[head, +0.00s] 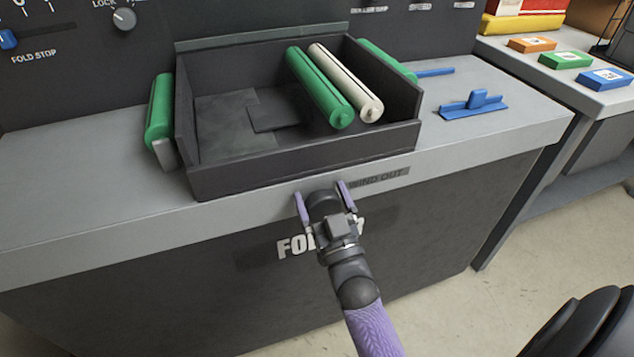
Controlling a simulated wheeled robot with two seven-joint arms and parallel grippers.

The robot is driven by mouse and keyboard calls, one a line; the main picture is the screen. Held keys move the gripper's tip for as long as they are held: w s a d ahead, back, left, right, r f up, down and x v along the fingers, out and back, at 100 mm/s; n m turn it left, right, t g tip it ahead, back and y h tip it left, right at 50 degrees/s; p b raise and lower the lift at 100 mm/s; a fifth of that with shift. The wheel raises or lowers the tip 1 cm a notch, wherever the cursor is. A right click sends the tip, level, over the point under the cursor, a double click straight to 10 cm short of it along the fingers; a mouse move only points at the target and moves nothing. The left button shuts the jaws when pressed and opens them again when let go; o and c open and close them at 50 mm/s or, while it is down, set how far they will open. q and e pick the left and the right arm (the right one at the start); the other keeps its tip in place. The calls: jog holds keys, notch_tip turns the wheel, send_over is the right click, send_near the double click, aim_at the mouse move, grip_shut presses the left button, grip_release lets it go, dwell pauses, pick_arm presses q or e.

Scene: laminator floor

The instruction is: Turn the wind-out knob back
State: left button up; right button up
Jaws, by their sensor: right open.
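The wind-out knob is not clearly visible; the "WIND OUT" label (377,180) is on the front edge of the grey counter, just right of my right gripper. My right gripper (322,199) is open, its two purple fingers pointing at the counter's front edge below the dark tray. A dark rounded shape shows between the fingers; I cannot tell whether it is the knob or part of the gripper. My left gripper is not in view.
The dark tray (300,163) holds a green roller (318,88) and a cream roller (345,83) across its top. A blue tool (473,106) lies on the counter (90,225). Coloured boxes stand on the right-hand table (520,67).

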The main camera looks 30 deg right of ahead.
jog(key=shift+s, duration=0.2)
jog(key=shift+c, duration=0.9)
jog(key=c, duration=0.7)
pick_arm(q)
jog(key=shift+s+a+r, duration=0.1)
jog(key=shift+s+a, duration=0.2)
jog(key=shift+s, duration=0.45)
